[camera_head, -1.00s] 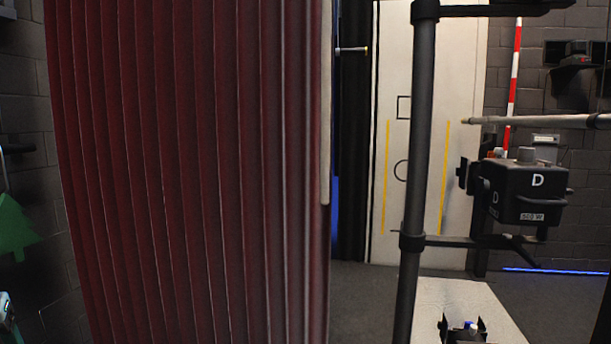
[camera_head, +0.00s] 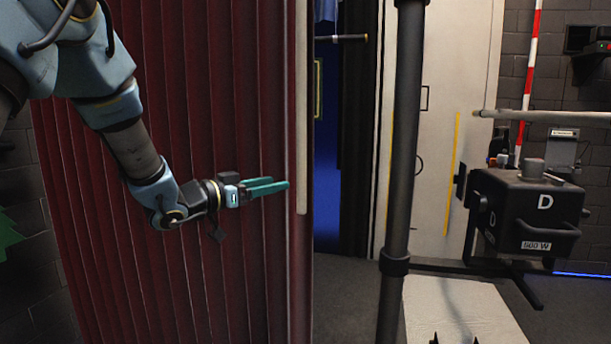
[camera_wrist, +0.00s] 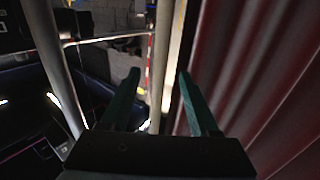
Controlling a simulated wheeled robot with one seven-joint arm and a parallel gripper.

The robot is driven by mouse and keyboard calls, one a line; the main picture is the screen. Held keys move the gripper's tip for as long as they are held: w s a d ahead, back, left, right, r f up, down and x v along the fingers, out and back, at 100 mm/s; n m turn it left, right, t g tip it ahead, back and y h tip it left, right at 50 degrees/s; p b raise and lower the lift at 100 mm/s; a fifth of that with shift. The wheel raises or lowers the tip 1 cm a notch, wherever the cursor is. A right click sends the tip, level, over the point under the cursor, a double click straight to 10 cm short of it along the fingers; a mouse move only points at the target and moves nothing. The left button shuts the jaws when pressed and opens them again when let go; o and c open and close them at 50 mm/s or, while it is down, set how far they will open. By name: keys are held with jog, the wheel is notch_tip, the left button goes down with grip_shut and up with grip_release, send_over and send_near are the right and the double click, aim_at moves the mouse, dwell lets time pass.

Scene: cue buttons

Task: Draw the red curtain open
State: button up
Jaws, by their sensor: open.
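The red curtain (camera_head: 170,180) hangs in deep vertical folds over the left half of the head view. A pale upright rod (camera_head: 302,110) hangs along its right edge. My gripper (camera_head: 287,186) is in front of the curtain, its teal fingers pointing right toward the rod's lower part. The fingers are open and empty. In the wrist view, my gripper (camera_wrist: 158,82) has its two fingers spread, with the pale rod (camera_wrist: 160,70) showing between and beyond them. The curtain (camera_wrist: 260,80) fills the right side there. I cannot tell whether a finger touches the curtain.
A dark stand pole (camera_head: 401,150) rises right of the curtain. A black box marked D (camera_head: 528,215) and a pale horizontal bar (camera_head: 540,117) are at the right. A white panel (camera_head: 460,60) stands behind. A pale-topped block (camera_head: 455,305) is at the lower right.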

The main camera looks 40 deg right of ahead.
aim_at(301, 177)
jog(key=d+p, duration=0.3)
jog(key=d, duration=0.6)
jog(key=shift+d, duration=0.35)
jog(key=shift+c, duration=0.4)
grip_shut()
dwell(0.5)
